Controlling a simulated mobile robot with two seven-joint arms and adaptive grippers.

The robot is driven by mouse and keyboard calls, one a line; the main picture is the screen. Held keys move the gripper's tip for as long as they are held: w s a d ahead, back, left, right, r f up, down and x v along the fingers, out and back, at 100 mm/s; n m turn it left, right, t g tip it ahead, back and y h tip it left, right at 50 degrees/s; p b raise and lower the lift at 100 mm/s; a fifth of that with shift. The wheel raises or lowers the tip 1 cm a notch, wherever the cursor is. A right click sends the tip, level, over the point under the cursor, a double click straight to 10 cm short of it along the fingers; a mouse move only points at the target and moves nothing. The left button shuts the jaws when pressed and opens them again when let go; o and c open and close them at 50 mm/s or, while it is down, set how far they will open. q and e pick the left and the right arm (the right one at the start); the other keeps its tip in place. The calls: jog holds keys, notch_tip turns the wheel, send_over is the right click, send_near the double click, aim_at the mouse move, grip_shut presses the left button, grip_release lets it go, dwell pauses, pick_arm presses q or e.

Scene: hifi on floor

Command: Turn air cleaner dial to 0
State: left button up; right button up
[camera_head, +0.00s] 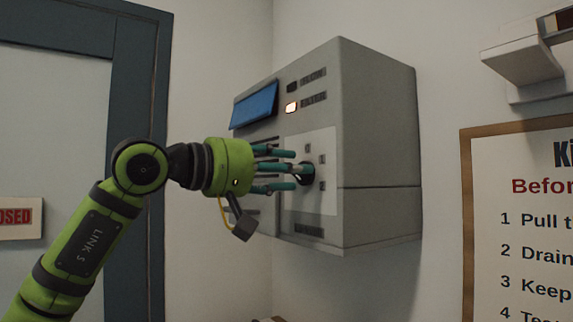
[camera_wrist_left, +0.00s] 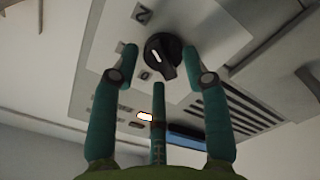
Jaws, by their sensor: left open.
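The air cleaner (camera_head: 378,140) is a grey box on the wall. Its black dial (camera_head: 307,173) sits on a pale front panel, partly hidden by my fingers. In the left wrist view the dial (camera_wrist_left: 163,55) shows a white mark on its face, with printed figures "2" and "0" beside it. My left gripper (camera_head: 294,170) is open, its teal fingers pointing at the dial. In the wrist view two fingers stand on either side of the dial and a third points at it from below. I cannot tell whether any finger touches it. My right gripper is in neither view.
A blue flap (camera_head: 254,106) and a lit switch (camera_head: 291,107) are on the cleaner's front above the dial. A framed notice (camera_head: 515,220) hangs on the wall to the right. A door with a dark blue frame (camera_head: 137,190) is at left.

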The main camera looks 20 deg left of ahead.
pick_arm(q)
jog(key=shift+a, duration=0.1)
jog(key=shift+s, duration=0.1)
grip_shut()
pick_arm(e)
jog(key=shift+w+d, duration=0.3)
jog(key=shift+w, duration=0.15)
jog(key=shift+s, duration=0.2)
